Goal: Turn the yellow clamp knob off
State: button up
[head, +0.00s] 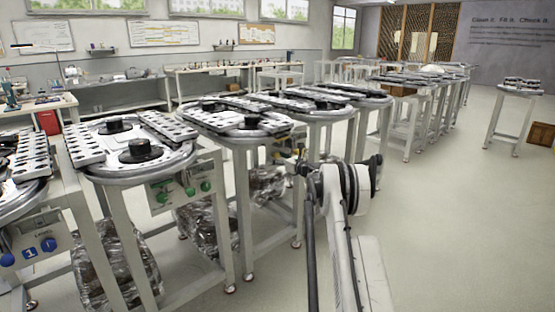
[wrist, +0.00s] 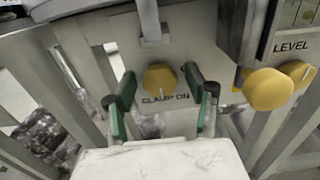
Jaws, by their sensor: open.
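The yellow clamp knob (wrist: 161,77) sits on a pale panel in the wrist view, with the label "CLAMP ON" just below it. My gripper (wrist: 158,82) is open, with one green-and-dark finger to the left of the knob and one to the right. The knob appears between the fingertips, with a gap on each side. I cannot tell how far the fingertips are from the panel in depth. In the head view my arm reaches toward the side of a ring-track table (head: 232,124); the clamp knob is not clearly visible there.
Close right in the wrist view are a large yellow knob (wrist: 267,89) and another yellow knob (wrist: 298,72) below the word "LEVEL". In the head view, neighbouring tables carry a green-knob panel (head: 180,188) and a blue-knob panel (head: 35,250). Open floor (head: 455,220) lies to the right.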

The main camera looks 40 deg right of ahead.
jog(key=shift+c, duration=0.5)
jog(key=c, duration=1.1)
jog(key=shift+o, duration=0.2)
jog(key=shift+n, duration=0.3)
jog(key=n, duration=0.3)
jog(key=shift+n, duration=0.4)
jog(key=n, duration=0.4)
jog(key=shift+n, duration=0.3)
jog(key=n, duration=0.4)
jog(key=shift+n, duration=2.4)
jog(key=shift+d, duration=0.1)
